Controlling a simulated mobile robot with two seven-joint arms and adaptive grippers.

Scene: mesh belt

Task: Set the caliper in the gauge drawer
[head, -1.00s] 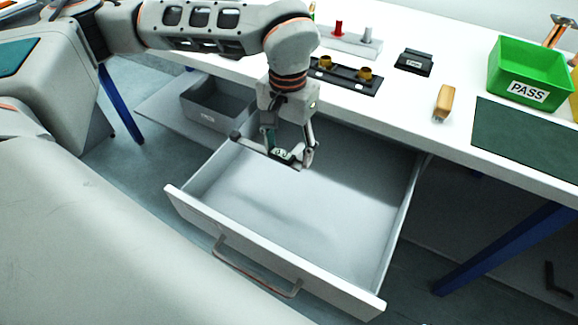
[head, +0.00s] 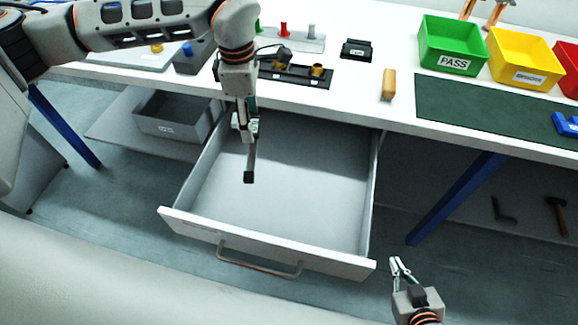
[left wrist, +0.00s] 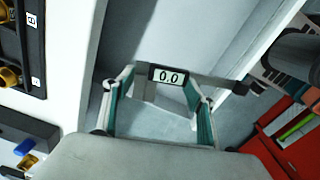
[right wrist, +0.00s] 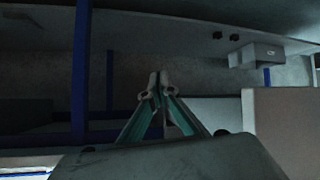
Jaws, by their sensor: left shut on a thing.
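The caliper (head: 251,160) is in my left gripper (head: 245,132), over the back left part of the open gauge drawer (head: 300,180). In the head view its dark end points down toward the front of the drawer. In the left wrist view the caliper's display (left wrist: 168,76) reads 0.0, with both fingers of the gripper (left wrist: 158,90) closed around its body. The drawer is pulled out and its visible floor is bare. My right gripper (head: 400,265) is empty beside the drawer's front right corner; its fingertips meet in the right wrist view (right wrist: 154,88).
The white bench top (head: 350,93) runs behind the drawer, with a wooden block (head: 388,85), a dark fixture (head: 290,73) and a green PASS bin (head: 452,48). A grey bin (head: 170,125) sits on a lower shelf at left. A blue leg (head: 455,198) stands right of the drawer.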

